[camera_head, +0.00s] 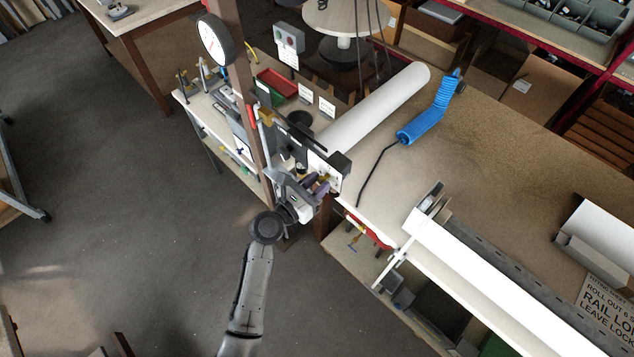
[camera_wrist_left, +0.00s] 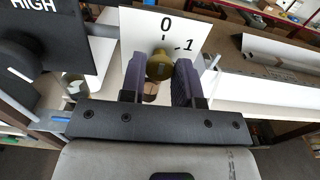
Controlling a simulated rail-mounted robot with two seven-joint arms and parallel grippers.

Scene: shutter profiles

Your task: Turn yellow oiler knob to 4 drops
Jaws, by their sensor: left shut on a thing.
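The yellow oiler knob (camera_wrist_left: 159,64) sits in front of a white dial plate (camera_wrist_left: 188,28), which reads 0 above it and 1 to its upper right in the left wrist view. The plate's other marks are hidden behind my fingers. My left gripper (camera_wrist_left: 159,78) has its two purple fingers on either side of the knob and is shut on it. In the head view my left gripper (camera_head: 319,185) is at the end of the machine panel beside the wooden post. Which mark the knob points to cannot be told. My right gripper is not in view.
A black panel marked HIGH (camera_wrist_left: 35,40) with a dark knob stands close on the left of my left gripper. A white roll (camera_head: 375,108) lies on the bench behind the panel. A blue coiled hose (camera_head: 430,115) lies farther right.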

